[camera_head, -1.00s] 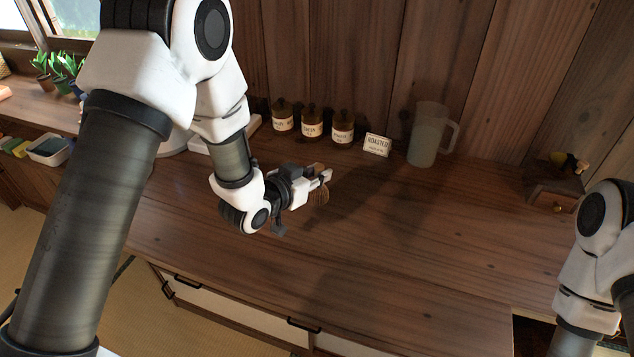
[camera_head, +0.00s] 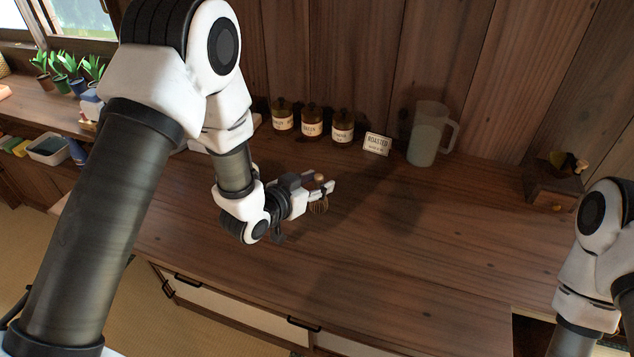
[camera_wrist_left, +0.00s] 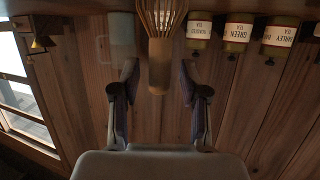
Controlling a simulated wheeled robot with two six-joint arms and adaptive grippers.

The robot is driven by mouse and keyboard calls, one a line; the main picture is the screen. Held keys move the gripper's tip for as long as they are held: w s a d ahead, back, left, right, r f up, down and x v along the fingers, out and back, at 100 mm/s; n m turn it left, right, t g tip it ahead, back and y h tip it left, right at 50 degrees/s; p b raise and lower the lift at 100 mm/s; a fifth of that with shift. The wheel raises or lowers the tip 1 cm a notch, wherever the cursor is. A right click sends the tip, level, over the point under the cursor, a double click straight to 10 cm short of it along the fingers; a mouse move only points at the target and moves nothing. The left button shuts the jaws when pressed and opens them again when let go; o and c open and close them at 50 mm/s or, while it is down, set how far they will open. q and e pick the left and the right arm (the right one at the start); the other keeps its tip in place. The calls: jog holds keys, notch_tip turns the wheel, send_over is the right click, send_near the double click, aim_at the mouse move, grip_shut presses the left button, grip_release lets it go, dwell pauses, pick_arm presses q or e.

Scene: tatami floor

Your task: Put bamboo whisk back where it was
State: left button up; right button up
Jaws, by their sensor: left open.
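The bamboo whisk (camera_head: 319,207) is upright at the middle of the counter (camera_head: 420,245), tines down, with its round handle end up. My left gripper (camera_head: 322,186) is open, with its fingers on either side of the handle. In the left wrist view, which is upside down, the whisk (camera_wrist_left: 160,66) shows between the spread fingertips, with gaps on both sides. Whether the tines rest on the counter or on a small holder is too small to tell. My right arm shows at the right edge, but its gripper is out of view.
A small wooden box (camera_head: 553,186) stands at the far right.

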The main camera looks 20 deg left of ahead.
pick_arm(q)
jog(key=p+v, duration=0.3)
jog(key=v, duration=0.8)
jog(key=shift+s, duration=0.35)
jog(key=shift+r, duration=0.15)
